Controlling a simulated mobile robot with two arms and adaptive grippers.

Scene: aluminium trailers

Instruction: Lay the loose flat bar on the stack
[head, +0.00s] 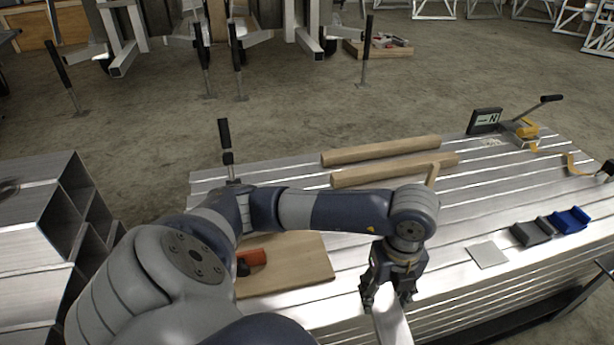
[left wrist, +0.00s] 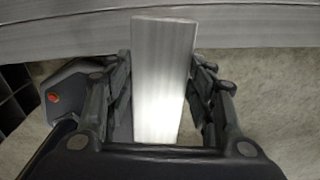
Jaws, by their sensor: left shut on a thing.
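My left gripper (head: 387,296) is shut on the loose flat bar (head: 394,328), a bright, plain aluminium strip. In the head view the bar runs from the fingers down past the bottom edge, in front of the stack's near edge. The left wrist view shows the bar (left wrist: 162,75) between the fingers (left wrist: 165,95), its far end overlapping the grey metal at the top; I cannot tell whether they touch. The stack (head: 470,215) of long aluminium lengths lies across the middle and right of the head view. My right gripper is not in view.
Square tubes (head: 35,225) stand at the left.

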